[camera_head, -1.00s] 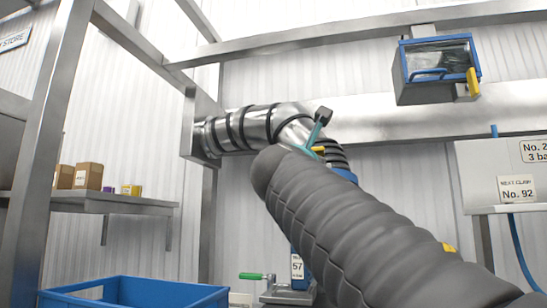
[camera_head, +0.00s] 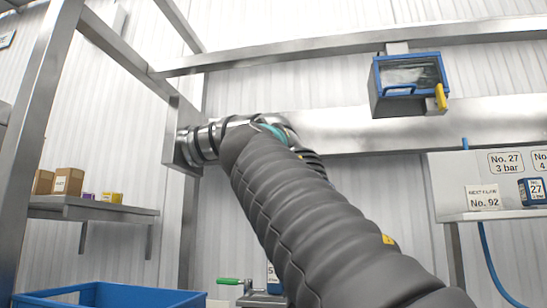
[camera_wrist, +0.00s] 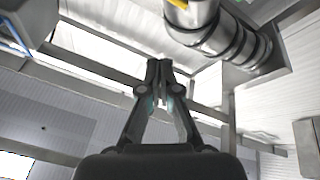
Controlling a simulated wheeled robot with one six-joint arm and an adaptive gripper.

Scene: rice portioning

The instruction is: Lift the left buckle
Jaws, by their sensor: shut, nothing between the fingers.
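A yellow piece (camera_wrist: 178,3) sits on the shiny metal pipe (camera_wrist: 218,38) at the top edge of the wrist view; I cannot tell whether it is the left buckle. The pipe, with dark bands, also shows in the head view (camera_head: 205,142), coming out of a square steel post. My gripper (camera_wrist: 159,68) is shut and empty, its tips below and left of the pipe in the wrist view. In the head view, my grey-sleeved arm hides most of the gripper and the pipe's right part; only a teal bit of the gripper shows.
A blue-framed box (camera_head: 408,83) with a yellow handle (camera_head: 441,97) hangs at the upper right. A steel shelf (camera_head: 90,209) with small boxes stands left. A blue crate (camera_head: 110,296) is at the bottom left. A white panel with labels (camera_head: 483,197) is right.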

